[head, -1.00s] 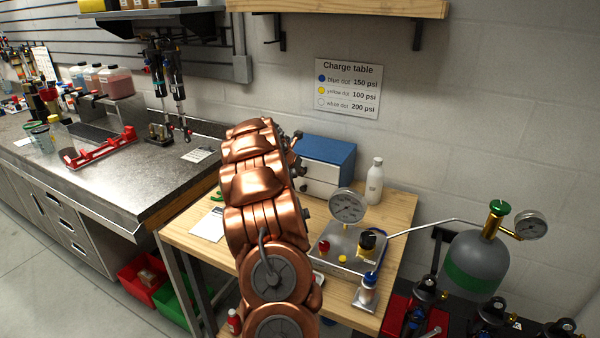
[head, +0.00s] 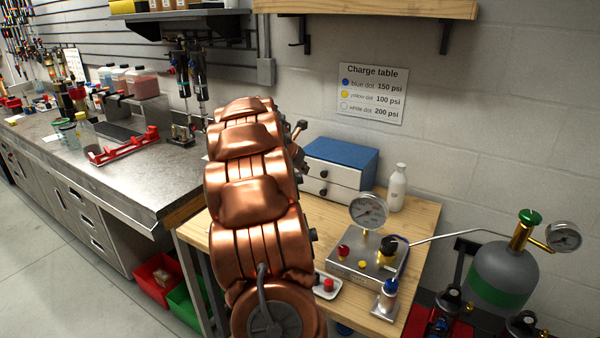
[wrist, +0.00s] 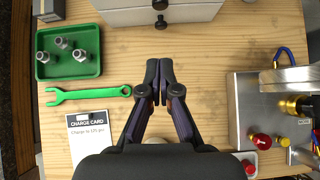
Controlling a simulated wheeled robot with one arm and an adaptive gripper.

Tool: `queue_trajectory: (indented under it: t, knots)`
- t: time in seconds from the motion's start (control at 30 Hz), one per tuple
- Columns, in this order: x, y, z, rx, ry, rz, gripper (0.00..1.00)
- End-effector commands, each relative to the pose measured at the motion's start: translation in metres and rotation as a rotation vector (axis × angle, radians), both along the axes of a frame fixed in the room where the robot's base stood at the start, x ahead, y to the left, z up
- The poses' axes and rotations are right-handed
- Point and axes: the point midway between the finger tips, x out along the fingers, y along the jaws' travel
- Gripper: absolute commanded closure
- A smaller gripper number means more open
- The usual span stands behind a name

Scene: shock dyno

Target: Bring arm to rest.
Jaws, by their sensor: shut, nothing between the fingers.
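My arm (head: 250,190) is copper-coloured and rises in the middle of the head view, hiding part of the wooden table (head: 420,215) behind it. My gripper (wrist: 160,88) shows in the wrist view, its dark fingertips together with nothing between them. It is above the wooden table (wrist: 200,95), between a green wrench (wrist: 88,94) on the left and the metal charging box (wrist: 245,105) on the right. In the head view my gripper is hidden behind the arm.
A green tray (wrist: 88,65) with metal fittings and a charge card (wrist: 90,135) lie left of my gripper. The drawer cabinet (head: 340,165), gauge (head: 368,210), white bottle (head: 397,187) and gas cylinder (head: 503,275) stand nearby. The steel workbench (head: 150,180) is at left.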

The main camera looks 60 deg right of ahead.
Motion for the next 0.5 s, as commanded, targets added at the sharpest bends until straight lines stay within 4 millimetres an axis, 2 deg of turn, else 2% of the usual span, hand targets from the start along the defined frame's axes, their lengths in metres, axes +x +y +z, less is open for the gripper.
queue_trajectory:
  t: [0.33,0.43,0.5]
  knots:
    - [0.001,0.004,0.002,0.002,-0.004,-0.004,1.0]
    - [0.01,0.02,0.003,0.014,-0.038,-0.027,1.0]
    - [0.02,0.041,0.005,0.03,-0.084,-0.062,1.0]
